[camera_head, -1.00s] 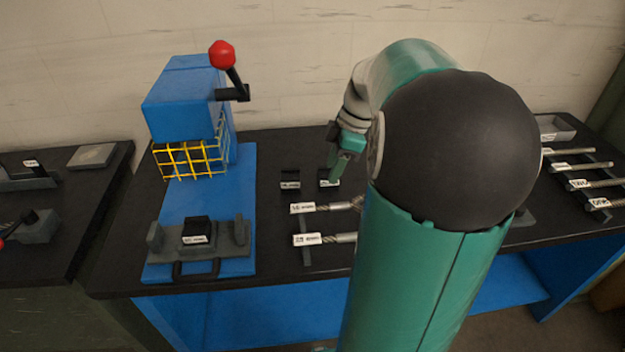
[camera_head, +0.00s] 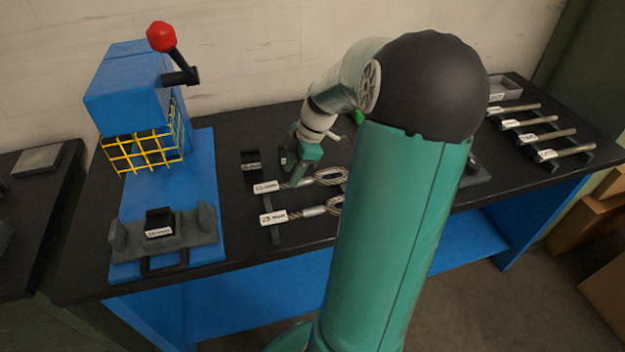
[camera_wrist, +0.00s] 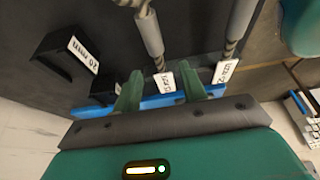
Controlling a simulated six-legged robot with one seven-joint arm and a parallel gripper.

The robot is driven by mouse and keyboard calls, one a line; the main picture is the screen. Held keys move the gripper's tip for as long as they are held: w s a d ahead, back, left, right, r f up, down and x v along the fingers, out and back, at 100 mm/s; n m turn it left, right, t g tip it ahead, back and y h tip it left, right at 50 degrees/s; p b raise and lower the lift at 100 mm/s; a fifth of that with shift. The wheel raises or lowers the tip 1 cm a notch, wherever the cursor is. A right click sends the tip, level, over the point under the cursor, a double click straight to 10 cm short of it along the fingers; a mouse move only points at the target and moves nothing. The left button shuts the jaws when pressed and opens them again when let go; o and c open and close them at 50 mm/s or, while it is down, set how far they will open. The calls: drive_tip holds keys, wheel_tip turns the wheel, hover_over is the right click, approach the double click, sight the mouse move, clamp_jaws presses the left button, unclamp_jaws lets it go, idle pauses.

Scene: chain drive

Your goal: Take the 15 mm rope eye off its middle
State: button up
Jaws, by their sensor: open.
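The 15 mm rope eye lies on the black bench in the head view, with its white label at the left, a metal sleeve in the middle and a rope loop (camera_head: 331,176) at the right. My gripper (camera_head: 297,179) is open and empty, just above its label-side half. In the wrist view my gripper (camera_wrist: 162,90) has its fingers apart, with the 15 mm tag between them in the picture. The sleeve (camera_wrist: 149,35) shows beyond the fingertips. Whether the fingers are at its height I cannot tell.
The 25 mm rope eye (camera_head: 314,211) lies close beside, nearer the bench's front. A 20 mm black block (camera_wrist: 68,52) and another black block (camera_wrist: 105,90) stand on the other side. A blue press (camera_head: 130,90) stands left, and several labelled rods (camera_head: 540,134) lie right.

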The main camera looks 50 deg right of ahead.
sight(287, 183)
drive_tip(key=x, duration=0.3)
drive_tip(key=shift+f, duration=0.15)
clamp_jaws()
